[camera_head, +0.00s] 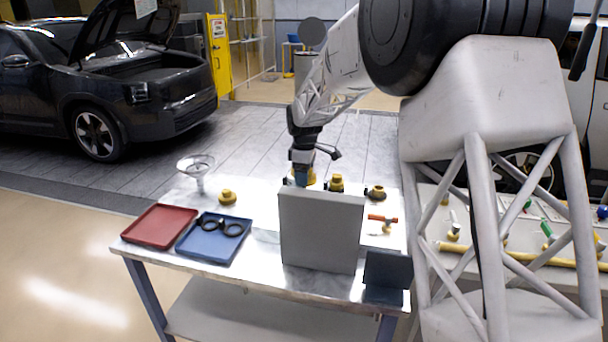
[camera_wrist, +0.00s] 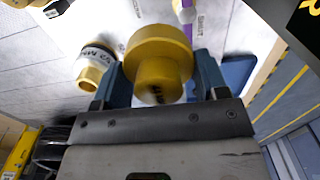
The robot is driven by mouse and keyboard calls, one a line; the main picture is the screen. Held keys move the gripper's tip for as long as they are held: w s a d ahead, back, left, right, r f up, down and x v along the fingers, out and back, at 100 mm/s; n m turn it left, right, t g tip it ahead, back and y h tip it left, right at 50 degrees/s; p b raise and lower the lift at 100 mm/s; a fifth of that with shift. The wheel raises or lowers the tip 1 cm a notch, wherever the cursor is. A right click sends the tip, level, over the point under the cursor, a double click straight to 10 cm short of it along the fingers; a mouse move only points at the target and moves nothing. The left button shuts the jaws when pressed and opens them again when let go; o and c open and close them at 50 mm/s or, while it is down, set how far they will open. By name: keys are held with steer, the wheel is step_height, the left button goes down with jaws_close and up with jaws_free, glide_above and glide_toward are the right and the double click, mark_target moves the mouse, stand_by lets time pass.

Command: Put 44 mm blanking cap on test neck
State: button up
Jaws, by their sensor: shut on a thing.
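My gripper (camera_head: 301,172) is over the metal bench, partly hidden behind the upright grey panel. In the wrist view its blue fingers (camera_wrist: 158,88) are shut on a yellow stepped cap (camera_wrist: 158,52), a wide disc with a narrower round part. A dark mark on the cap is too blurred to read. A yellow fitting (camera_wrist: 92,68) with a white label, seemingly "52 MM", is beside the left finger and apart from the held cap. In the head view a yellow fitting (camera_head: 336,183) stands right of my gripper. I cannot tell which piece is the test neck.
The grey panel (camera_head: 320,232) blocks the bench middle. A red tray (camera_head: 160,226), a blue tray (camera_head: 205,249) with two black rings, a yellow piece (camera_head: 228,197) and a clear funnel (camera_head: 196,165) are left. A dark fitting (camera_head: 375,192), red-handled part (camera_head: 382,218) and dark plate (camera_head: 388,268) are right.

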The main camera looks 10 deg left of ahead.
steer(key=w+d, duration=0.8)
steer(key=d, duration=0.4)
glide_toward(377, 187)
steer(key=shift+s+f, duration=0.1)
steer(key=shift+s, duration=0.05)
steer(key=shift+f, duration=2.85)
steer(key=shift+f, duration=1.4)
stand_by(0.5)
steer(key=o, duration=1)
steer(key=shift+r, duration=3.9)
